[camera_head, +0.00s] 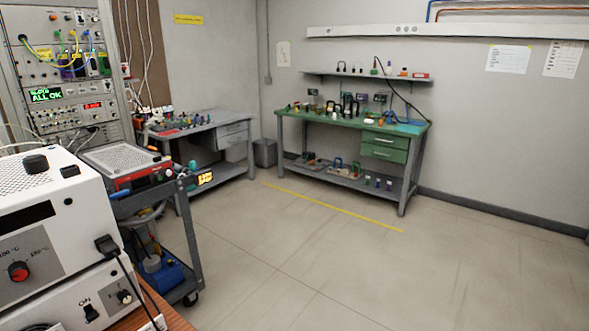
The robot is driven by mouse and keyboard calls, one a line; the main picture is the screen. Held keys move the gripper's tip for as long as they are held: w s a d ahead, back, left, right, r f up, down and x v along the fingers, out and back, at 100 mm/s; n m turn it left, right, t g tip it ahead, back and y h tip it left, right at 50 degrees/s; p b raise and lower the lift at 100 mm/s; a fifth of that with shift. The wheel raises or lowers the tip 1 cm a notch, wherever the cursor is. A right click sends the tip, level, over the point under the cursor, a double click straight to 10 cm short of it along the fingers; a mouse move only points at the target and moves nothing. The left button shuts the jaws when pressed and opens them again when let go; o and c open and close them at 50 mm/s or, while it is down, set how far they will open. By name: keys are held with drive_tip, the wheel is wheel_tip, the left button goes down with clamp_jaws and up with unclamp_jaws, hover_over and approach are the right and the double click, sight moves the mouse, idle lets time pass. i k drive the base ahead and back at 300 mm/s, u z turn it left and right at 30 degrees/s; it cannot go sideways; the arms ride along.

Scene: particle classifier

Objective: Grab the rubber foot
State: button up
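I cannot make out a rubber foot in the head view; the small items on the benches are too small to tell apart. Several small dark, green and light objects stand on the green workbench (340,117) at the back. More small objects lie on the grey workbench (205,128) to its left. My gripper is not in view.
White boxed instruments (45,225) stand close at the left, above a wooden edge (165,306). A grey wheeled cart (195,245) carries a red-fronted instrument (125,165). A rack (65,75) stands behind. The floor (400,275) at centre and right is clear, with a yellow line (335,207).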

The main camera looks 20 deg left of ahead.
sight(37, 164)
drive_tip(key=u, duration=0.95)
drive_tip(key=i, duration=0.9)
drive_tip(key=u, duration=1)
